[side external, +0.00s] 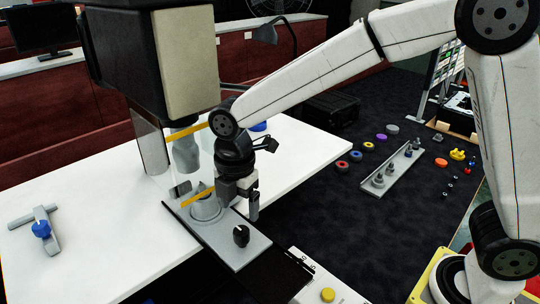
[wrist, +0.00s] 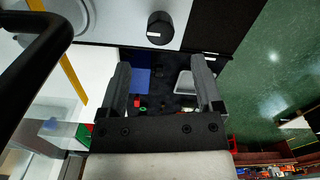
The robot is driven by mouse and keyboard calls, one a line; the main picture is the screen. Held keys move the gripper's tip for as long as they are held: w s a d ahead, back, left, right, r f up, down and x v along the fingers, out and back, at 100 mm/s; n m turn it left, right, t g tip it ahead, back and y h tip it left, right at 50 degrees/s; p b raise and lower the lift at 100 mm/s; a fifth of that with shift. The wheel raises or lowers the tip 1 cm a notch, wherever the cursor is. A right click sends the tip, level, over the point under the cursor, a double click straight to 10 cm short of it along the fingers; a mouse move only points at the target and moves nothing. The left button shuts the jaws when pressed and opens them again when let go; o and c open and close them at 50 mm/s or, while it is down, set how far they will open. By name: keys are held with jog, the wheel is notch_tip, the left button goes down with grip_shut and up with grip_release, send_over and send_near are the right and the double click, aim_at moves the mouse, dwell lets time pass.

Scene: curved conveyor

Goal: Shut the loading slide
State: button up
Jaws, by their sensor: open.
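The loading slide is a flat grey plate (side external: 207,231) that sticks out from under the machine head in the side view. A black knob (side external: 241,235) stands on its near end. The knob also shows at the top of the wrist view (wrist: 160,28), beyond my fingertips. A round grey fixture (side external: 206,207) sits on the plate farther in, beside the clear guard. My gripper (side external: 250,207) is open and hangs just above the plate, behind the knob in the picture. In the wrist view, no object is held between my fingers (wrist: 163,72).
The machine head (side external: 150,60) hangs over the slide, with yellow-edged clear guard panels (side external: 150,140) close to my wrist. A blue-knobbed clamp (side external: 41,229) lies left on the white table. A tray of parts (side external: 398,165) and coloured rings lie right on the dark mat.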

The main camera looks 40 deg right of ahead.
aim_at(241, 230)
jog(key=shift+f, duration=3.7)
grip_shut()
